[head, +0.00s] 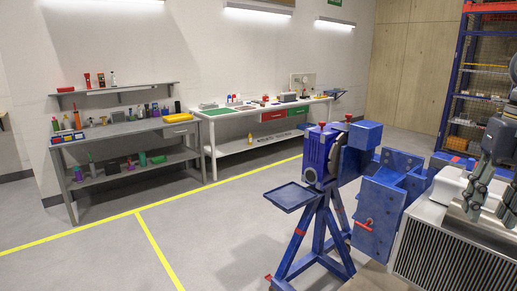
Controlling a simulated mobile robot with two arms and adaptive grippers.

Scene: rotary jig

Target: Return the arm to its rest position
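The rotary jig (320,190) is a blue stand on splayed legs, right of the middle. It has a blue head with a round dark part, a small side tray (291,196) and a blue plate with a red handle (365,223). A pale housing with a finned front (452,255) sits at the lower right, near the plate. My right gripper (489,208) is at the right edge, over the housing's top. Its dark fingers are spread, with no object seen between them. I cannot tell whether they touch the housing. My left gripper is out of view.
A grey workbench (130,128) with tools and bottles stands at the left wall. A white bench (262,112) with green and red drawers stands beside it. A blue shelving rack (455,95) is at the back right. The floor with yellow lines (150,245) is clear at front left.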

